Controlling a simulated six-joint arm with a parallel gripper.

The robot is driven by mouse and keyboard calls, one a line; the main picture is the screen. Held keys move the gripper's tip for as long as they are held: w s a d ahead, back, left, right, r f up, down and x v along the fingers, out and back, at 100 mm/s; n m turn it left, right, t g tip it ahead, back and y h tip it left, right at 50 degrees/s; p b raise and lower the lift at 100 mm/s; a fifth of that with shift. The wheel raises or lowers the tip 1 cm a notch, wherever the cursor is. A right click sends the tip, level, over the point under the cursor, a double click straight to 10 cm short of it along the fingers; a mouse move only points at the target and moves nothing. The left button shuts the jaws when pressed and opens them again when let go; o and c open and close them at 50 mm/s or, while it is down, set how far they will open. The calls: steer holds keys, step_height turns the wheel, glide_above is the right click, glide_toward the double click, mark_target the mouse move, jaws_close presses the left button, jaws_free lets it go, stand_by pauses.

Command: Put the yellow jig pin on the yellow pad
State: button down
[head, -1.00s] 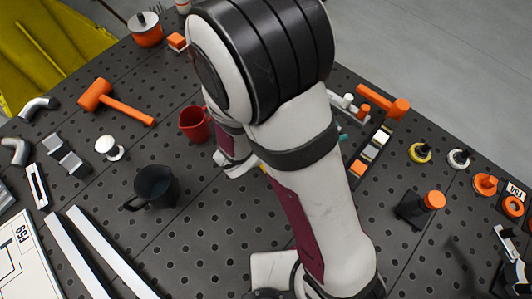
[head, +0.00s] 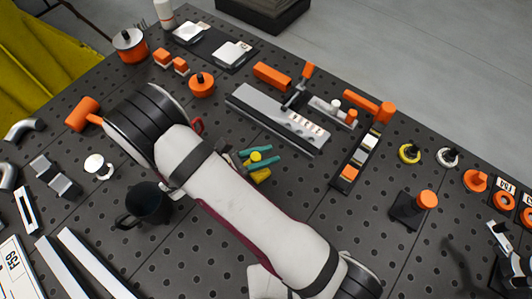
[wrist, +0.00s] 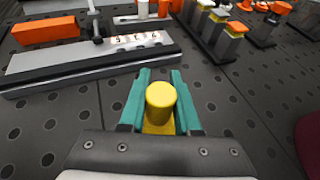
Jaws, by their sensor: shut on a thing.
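My gripper (wrist: 158,100) has teal fingers and is shut on the yellow jig pin (wrist: 160,96), which stands upright between them. In the head view my gripper (head: 259,158) is near the middle of the dark perforated bench, with the pin's round yellow top (head: 256,156) between the fingers. A yellow patch (head: 261,176), probably the yellow pad, shows just beside the lower finger. In the wrist view yellow (wrist: 158,128) also shows below the pin, between the fingers. The pin's lower end is hidden; I cannot tell whether it touches the pad.
A grey rail block (head: 278,118) lies just beyond my gripper. A dark mug (head: 147,203) and a red cup (head: 198,126), mostly hidden, are left. The bench is bare between gripper and rack.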

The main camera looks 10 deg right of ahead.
steer(key=shift+f, duration=0.1)
steer(key=c, duration=0.6)
jaws_free()
